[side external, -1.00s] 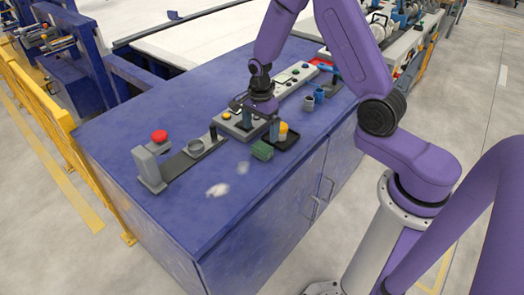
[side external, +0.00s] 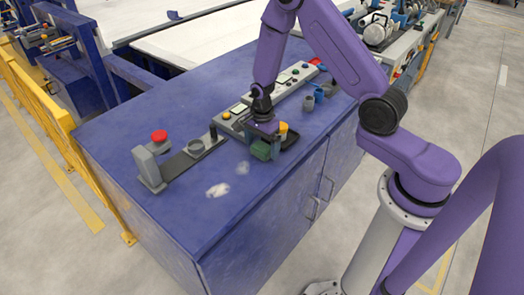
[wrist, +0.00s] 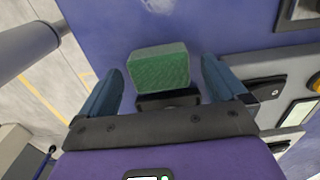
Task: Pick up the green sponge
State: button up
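The green sponge (wrist: 160,70) is a small block on the blue table. My gripper is open. In the side view the sponge (side external: 261,150) shows just below my gripper (side external: 262,138), near the table's front edge. Its far side is partly hidden there by the gripper.
A grey control panel (side external: 238,120) lies behind. A red button (side external: 159,136) on a grey stand is at left. The table's front left is clear apart from white marks.

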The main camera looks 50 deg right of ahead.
aim_at(262, 146)
jog(key=c, duration=1)
jog(key=shift+r, duration=0.15)
notch_tip(262, 146, up, 10)
jog(key=shift+f, duration=0.1)
